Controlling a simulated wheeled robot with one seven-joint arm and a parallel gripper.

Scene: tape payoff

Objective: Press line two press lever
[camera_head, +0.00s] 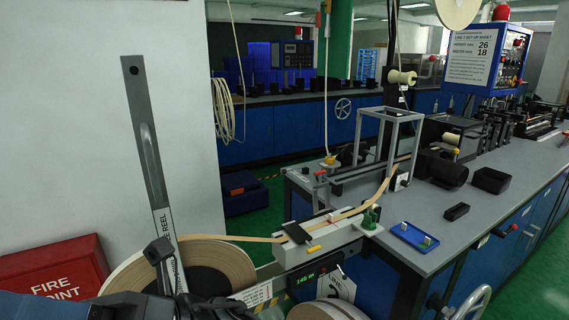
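A white block (308,243) at the front of the grey bench carries the pale tape, with a black plate (297,233) over it and a yellow handle (313,249) at its side. I cannot tell whether this handle is the press lever. Below it are a lit green counter (304,280) and a white tag with a 2 (338,282). A tall grey bar (147,140) with lettering ending in "REEL" stands at the left, before a large tape reel (205,265). My gripper (165,272) shows as dark parts at the lower left, by the bar's foot; its fingers are unclear.
A red fire point box (54,272) stands at the left wall. The bench (410,215) holds a blue tray (414,236), black boxes (490,180) and a grey frame (393,130). A handwheel (470,303) sticks out at lower right. Green floor is open beyond.

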